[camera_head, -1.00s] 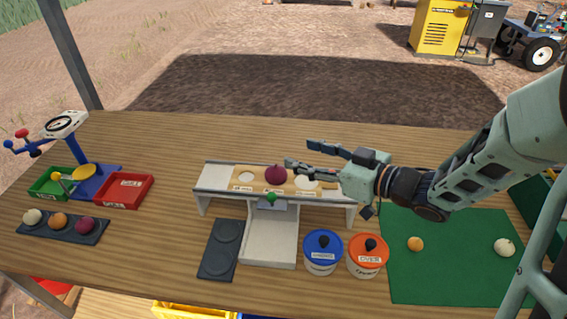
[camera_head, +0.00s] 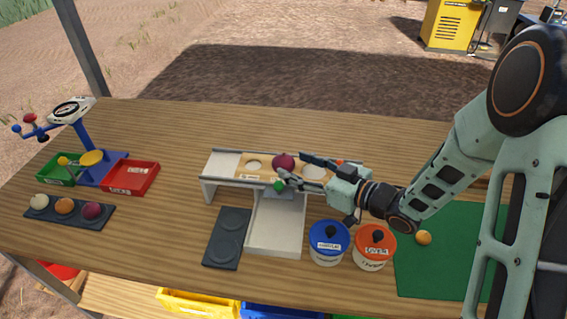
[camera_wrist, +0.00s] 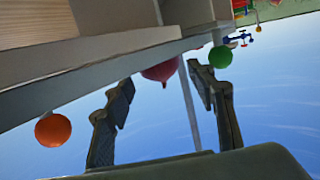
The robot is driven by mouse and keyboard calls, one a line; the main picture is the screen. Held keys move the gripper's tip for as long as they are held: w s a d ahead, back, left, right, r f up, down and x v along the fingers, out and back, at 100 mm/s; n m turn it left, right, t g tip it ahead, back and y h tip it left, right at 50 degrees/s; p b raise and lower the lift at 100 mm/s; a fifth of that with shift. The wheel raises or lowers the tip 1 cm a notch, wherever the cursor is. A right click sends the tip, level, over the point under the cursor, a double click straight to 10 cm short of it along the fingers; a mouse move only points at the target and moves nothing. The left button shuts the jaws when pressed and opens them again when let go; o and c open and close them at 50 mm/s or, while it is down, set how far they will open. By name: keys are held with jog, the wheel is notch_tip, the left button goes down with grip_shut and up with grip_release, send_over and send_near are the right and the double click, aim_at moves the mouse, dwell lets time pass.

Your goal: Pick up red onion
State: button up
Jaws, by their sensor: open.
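A red onion (camera_head: 284,162) sits on the wooden strip of the raised white stand in the head view. In the wrist view the red onion (camera_wrist: 160,70) shows beyond the fingers, partly hidden by the stand's edge. My gripper (camera_head: 291,168) reaches in from the right, its fingertips close beside the onion. In the wrist view my gripper (camera_wrist: 165,92) has its fingers spread, with the onion appearing in the gap between them. I cannot tell whether a finger touches it. A second red onion (camera_head: 92,210) lies in the dark tray at the left.
A green ball (camera_wrist: 220,57) and an orange ball (camera_wrist: 53,130) show near the fingers. A blue-lidded jar (camera_head: 329,243) and an orange-lidded jar (camera_head: 375,247) stand front right. A scale (camera_head: 88,157) with red and green trays stands left. The table behind the stand is clear.

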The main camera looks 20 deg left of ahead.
aim_at(291, 163)
jog(key=x, duration=0.3)
jog(key=shift+a, duration=0.2)
jog(key=c, duration=1.1)
